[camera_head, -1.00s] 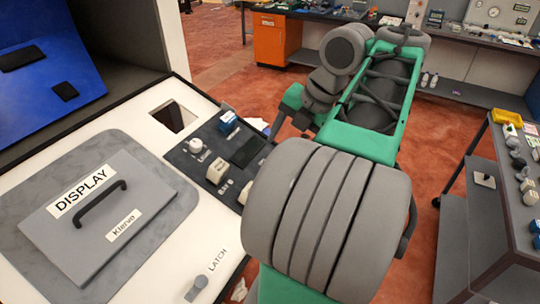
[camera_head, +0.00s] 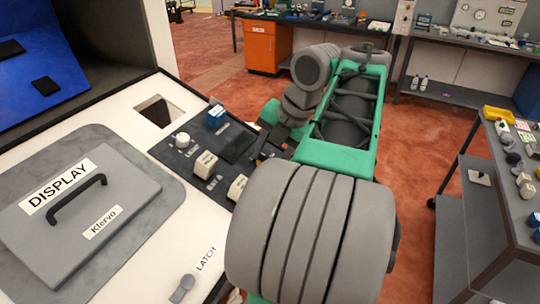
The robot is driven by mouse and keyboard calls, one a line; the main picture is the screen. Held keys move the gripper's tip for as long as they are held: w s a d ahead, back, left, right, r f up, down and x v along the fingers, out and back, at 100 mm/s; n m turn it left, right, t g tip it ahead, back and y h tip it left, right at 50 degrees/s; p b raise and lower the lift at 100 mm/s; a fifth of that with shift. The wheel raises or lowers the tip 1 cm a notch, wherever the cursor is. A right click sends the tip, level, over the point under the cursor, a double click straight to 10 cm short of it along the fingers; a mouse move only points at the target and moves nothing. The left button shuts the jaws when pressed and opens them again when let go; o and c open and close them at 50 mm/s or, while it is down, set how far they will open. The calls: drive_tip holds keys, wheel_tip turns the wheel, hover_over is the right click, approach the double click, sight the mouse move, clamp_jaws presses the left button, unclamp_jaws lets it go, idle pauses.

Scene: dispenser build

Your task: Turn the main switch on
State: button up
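A dark control panel (camera_head: 205,148) sits on the white top of the dispenser. It bears a round white knob (camera_head: 182,140), a blue part (camera_head: 216,116) and two cream switches, one in the middle (camera_head: 205,164) and one at the near right (camera_head: 238,187). The labels there are too small to read, so I cannot tell which is the main switch. My gripper (camera_head: 262,148) is at the panel's right edge, partly hidden by my arm. Its fingers are too small and dark to show whether they are open or whether they touch the panel.
A grey cover labelled DISPLAY (camera_head: 75,215) with a black handle lies left of the panel. A grey latch lever (camera_head: 182,288) is at the front. A square opening (camera_head: 158,112) lies behind. A side table (camera_head: 500,190) with small parts stands at right, with open floor between.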

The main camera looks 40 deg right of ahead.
drive_tip(key=c, duration=0.8)
drive_tip(key=shift+m, duration=0.4)
drive_tip(key=m+p, duration=0.1)
drive_tip(key=m, duration=0.2)
drive_tip(key=shift+r+m, duration=0.1)
drive_tip(key=shift+m, duration=0.2)
drive_tip(key=m+p, duration=0.1)
drive_tip(key=m, duration=0.3)
drive_tip(key=shift+p, duration=0.4)
drive_tip(key=m+p, duration=0.2)
drive_tip(key=m, duration=0.3)
drive_tip(key=shift+m, duration=0.4)
drive_tip(key=shift+m+p, duration=1.25)
drive_tip(key=shift+m, duration=0.65)
